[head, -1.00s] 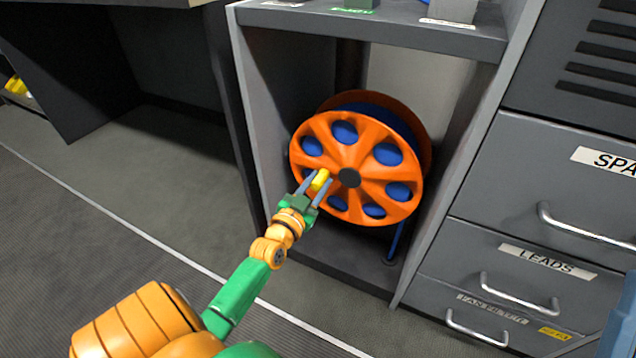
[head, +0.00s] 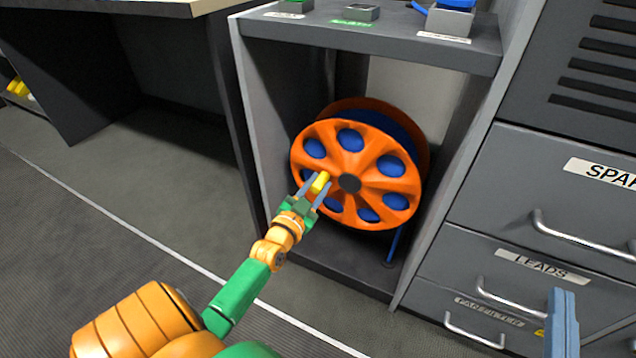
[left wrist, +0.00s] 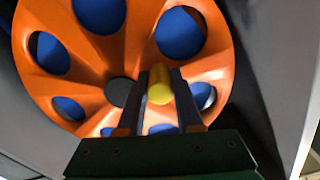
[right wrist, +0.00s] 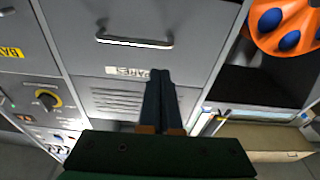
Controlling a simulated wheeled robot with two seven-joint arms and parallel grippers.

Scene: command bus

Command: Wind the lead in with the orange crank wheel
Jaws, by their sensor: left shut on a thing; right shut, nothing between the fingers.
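The orange crank wheel (head: 385,180) stands on edge in the grey open compartment, with blue lead showing through its holes. Its yellow handle (head: 320,182) sits on the left part of the wheel's face, left of the dark hub (head: 349,184). My left gripper (head: 315,187) is shut on the handle, which shows between its fingers in the left wrist view (left wrist: 160,86). A length of blue lead (head: 394,243) hangs below the wheel to the compartment floor. My right gripper (right wrist: 160,75) is shut and empty in front of the grey drawers; it shows at the lower right (head: 562,300).
The compartment's side walls (head: 450,170) stand close on both sides of the wheel. A shelf top (head: 390,32) with small blocks and labels lies above. Drawers with metal handles (head: 580,238) are at the right. The floor at the left (head: 110,200) is clear.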

